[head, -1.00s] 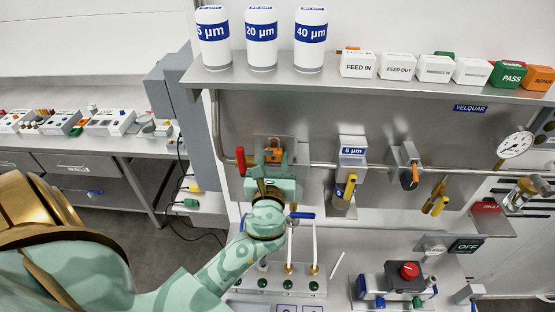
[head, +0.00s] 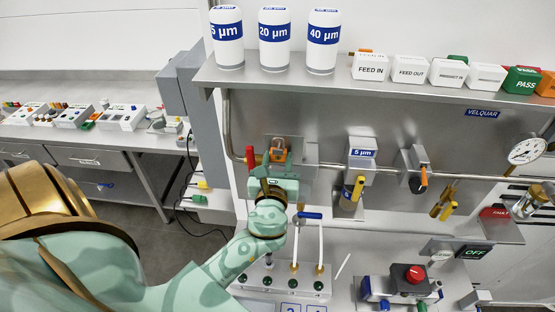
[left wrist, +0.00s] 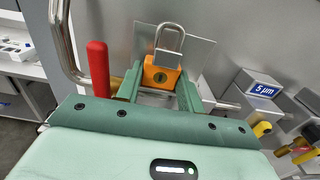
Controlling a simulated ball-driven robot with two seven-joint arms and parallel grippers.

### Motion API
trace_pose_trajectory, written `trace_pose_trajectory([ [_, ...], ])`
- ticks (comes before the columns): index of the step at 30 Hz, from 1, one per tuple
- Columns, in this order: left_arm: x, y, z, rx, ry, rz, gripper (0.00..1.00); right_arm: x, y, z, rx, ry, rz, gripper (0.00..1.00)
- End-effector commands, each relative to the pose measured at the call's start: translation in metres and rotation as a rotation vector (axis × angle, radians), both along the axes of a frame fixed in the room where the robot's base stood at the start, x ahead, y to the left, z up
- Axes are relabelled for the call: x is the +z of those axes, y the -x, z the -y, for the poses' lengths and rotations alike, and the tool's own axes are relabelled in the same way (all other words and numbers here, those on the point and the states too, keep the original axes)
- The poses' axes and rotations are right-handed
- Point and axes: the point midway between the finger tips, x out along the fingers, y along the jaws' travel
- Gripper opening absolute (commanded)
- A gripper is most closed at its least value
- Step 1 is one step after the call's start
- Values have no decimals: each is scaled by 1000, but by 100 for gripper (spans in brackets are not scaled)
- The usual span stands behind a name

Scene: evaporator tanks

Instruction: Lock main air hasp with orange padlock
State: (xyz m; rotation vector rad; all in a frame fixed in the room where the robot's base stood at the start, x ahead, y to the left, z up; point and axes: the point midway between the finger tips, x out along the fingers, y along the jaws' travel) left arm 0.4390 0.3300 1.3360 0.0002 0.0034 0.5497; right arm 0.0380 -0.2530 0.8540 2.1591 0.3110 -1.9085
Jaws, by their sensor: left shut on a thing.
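The orange padlock (head: 279,155) stands upright with its silver shackle up, in front of a grey metal plate at the left of the pipe panel. In the left wrist view the padlock (left wrist: 160,76) sits between the two green fingers of my left gripper (left wrist: 160,88), which is shut on it. My left gripper also shows in the head view (head: 277,169), just below the padlock. The red handle (head: 250,157) stands upright just left of it. I cannot make out the hasp's hole or whether the shackle passes through it. My right gripper is not in view.
A pipe (head: 330,166) runs right past a 5 µm filter housing (head: 362,153) and an orange-handled valve (head: 414,168). A shelf (head: 300,80) with white canisters juts out above.

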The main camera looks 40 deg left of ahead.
Motion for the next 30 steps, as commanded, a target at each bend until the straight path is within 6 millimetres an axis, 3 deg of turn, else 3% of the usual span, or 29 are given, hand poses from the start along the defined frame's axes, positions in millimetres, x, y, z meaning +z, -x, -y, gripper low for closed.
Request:
trace_pose_trajectory([
  [2, 0, 0, 0, -1, 1, 1, 1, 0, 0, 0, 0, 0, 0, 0],
  [3, 0, 0, 0, -1, 1, 1, 49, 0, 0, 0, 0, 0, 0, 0],
  [5, 0, 0, 0, -1, 1, 1, 63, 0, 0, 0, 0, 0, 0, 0],
  [14, -1, 1, 1, -1, 2, -1, 63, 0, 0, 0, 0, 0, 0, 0],
  [30, 0, 43, 27, 0, 1, -2, 63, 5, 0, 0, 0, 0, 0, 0],
])
